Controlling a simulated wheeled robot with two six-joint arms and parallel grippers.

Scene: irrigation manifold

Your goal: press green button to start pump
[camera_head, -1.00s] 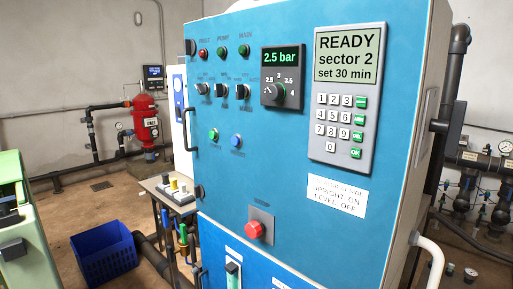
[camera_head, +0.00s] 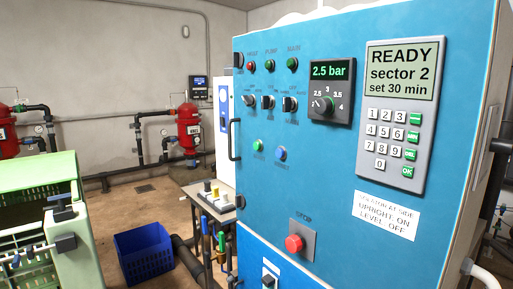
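The green button (camera_head: 257,146) sits on the blue cabinet front (camera_head: 340,190), in the lower left of the control group. A blue button (camera_head: 280,154) is just to its right. The small labels under both are too blurred to read. The keypad panel (camera_head: 432,150) reads READY, sector 2, set 30 min. The pressure display (camera_head: 331,71) shows 2.5 bar above a knob. Neither of my grippers is in view, and nothing touches the green button.
A red stop button (camera_head: 293,243) is low on the cabinet. Selector switches (camera_head: 267,102) and lamps (camera_head: 270,65) are above the green button. A handle (camera_head: 235,139) sticks out at the left edge.

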